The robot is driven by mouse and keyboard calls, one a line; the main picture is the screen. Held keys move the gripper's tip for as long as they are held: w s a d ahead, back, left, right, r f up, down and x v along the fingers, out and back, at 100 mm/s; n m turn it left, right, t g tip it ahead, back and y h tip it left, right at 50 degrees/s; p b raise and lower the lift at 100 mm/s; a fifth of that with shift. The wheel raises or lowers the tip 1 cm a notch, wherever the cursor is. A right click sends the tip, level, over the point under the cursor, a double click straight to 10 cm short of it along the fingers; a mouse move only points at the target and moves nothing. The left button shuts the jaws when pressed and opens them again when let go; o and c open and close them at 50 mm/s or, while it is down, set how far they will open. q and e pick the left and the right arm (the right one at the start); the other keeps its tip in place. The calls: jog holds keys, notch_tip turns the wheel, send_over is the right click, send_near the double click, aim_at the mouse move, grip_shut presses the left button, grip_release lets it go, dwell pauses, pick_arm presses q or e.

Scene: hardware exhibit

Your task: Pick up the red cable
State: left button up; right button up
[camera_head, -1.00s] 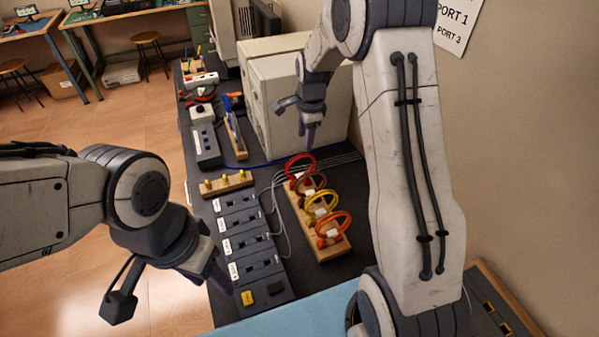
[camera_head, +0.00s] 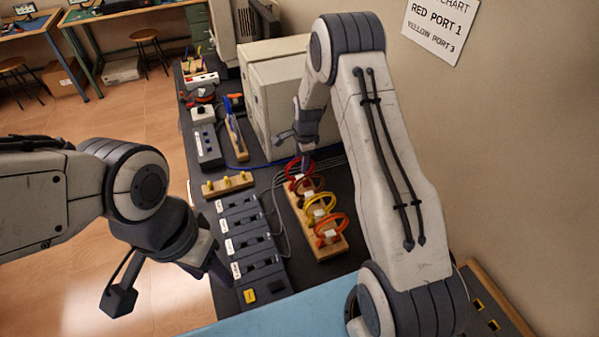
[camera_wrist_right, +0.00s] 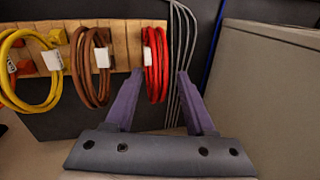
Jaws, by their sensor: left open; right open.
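The red cable (camera_wrist_right: 155,65) is a coiled loop with a white tag, hanging at the end of a wooden rack (camera_head: 315,240). In the head view the red cable (camera_head: 299,170) is the farthest coil on the rack. My right gripper (camera_wrist_right: 157,85) is open, its two purple fingers on either side of the red coil in the wrist view; I cannot tell whether they touch it. In the head view my right gripper (camera_head: 304,160) is at the red coil and partly covers it. My left gripper (camera_head: 215,268) hangs empty over the table's left edge, away from the rack.
Brown (camera_wrist_right: 90,68), yellow (camera_head: 320,208) and orange (camera_head: 331,229) coils hang beside the red one. A port panel (camera_head: 247,245) lies left of the rack. A beige computer case (camera_head: 278,95) stands close behind my right gripper. Grey cables run beside the rack.

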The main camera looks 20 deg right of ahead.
grip_shut()
dwell(1.4)
